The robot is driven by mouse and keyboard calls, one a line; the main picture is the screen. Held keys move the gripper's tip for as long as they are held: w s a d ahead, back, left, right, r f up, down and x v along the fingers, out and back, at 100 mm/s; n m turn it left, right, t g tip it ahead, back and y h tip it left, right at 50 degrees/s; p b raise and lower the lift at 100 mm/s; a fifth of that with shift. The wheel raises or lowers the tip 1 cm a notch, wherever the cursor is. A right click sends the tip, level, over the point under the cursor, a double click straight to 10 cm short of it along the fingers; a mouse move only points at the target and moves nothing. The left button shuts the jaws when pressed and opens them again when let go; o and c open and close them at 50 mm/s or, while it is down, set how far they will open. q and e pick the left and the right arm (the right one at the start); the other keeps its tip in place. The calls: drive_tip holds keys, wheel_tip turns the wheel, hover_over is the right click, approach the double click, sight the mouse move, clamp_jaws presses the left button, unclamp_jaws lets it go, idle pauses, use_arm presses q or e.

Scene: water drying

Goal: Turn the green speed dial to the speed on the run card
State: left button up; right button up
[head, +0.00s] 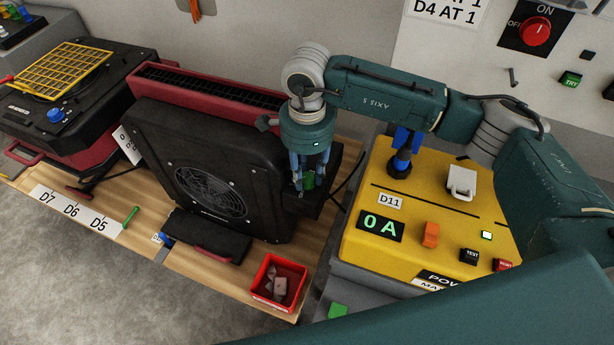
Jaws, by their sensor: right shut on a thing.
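The green speed dial (308,181) sits on a small black box at the right side of the black blower (210,185). My right gripper (306,183) reaches down from above and is shut on the dial, its fingers on either side. The fingers hide much of the dial, so its pointer and any speed marks cannot be read. The run card (446,9) on the back wall is cut off by the top edge; its lowest line reads "D4 AT 1". My left gripper is not in view.
A yellow power unit (375,255) reading "0 A" stands right of the blower, under my right arm. A red bin (279,280) with small pieces sits at the bench's front corner. A black and red machine (75,110) with a yellow grid stands at left. A red knob (536,31) is on the wall.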

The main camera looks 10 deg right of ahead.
sight(308, 177)
drive_tip(key=shift+n+b, duration=0.4)
drive_tip(key=shift+b, duration=0.05)
drive_tip(key=shift+d, duration=0.1)
drive_tip(key=o, duration=1.1)
drive_tip(key=shift+o, duration=0.2)
drive_tip(key=shift+r, duration=0.15)
wheel_tip(308, 177, up, 12)
drive_tip(key=shift+f, duration=0.2)
